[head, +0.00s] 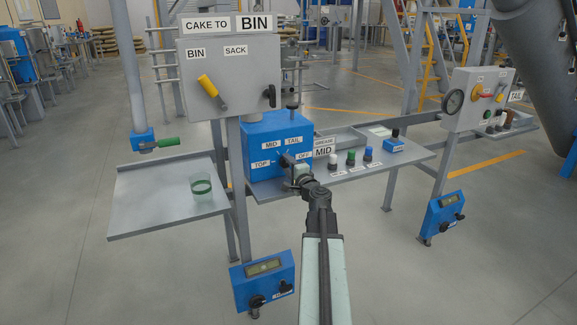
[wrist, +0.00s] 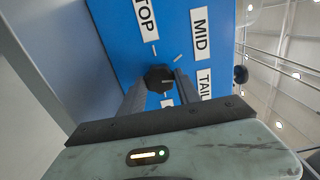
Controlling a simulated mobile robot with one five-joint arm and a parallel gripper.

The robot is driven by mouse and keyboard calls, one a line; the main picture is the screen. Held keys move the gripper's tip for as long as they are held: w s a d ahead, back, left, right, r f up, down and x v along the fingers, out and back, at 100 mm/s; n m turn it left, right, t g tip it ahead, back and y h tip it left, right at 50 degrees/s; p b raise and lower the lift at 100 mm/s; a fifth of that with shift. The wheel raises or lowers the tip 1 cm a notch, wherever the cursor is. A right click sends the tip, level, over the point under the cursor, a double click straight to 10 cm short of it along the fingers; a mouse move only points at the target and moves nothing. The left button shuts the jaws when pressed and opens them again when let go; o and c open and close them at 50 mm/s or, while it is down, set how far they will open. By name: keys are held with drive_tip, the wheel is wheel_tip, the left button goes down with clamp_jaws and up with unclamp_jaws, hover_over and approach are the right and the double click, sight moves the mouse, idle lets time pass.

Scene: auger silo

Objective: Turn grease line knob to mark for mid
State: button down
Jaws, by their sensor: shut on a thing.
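The grease line knob (wrist: 158,77) is a black faceted knob on the face of a blue box (head: 270,135). In the wrist view it sits between the two fingertips of my gripper (wrist: 160,86), which is shut on it. White labels ring it: TOP (wrist: 146,18), MID (wrist: 200,34), TAIL (wrist: 205,84) and one partly hidden by a finger. Short pale ticks stand by TOP and MID. I cannot tell surely which mark the knob points to. In the head view, my gripper (head: 287,162) reaches the box's front and hides the knob.
A grey panel (head: 228,78) with a yellow lever (head: 207,85) hangs above left. A green cup (head: 201,185) stands on the left tray (head: 150,212).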

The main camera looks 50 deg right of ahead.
drive_tip(key=n, duration=0.3)
drive_tip(key=shift+s+n, duration=0.1)
drive_tip(key=shift+n, duration=2.1)
drive_tip(key=c, duration=0.9)
unclamp_jaws()
drive_tip(key=shift+o, duration=0.2)
drive_tip(key=v, duration=0.7)
drive_tip(key=shift+s, duration=0.35)
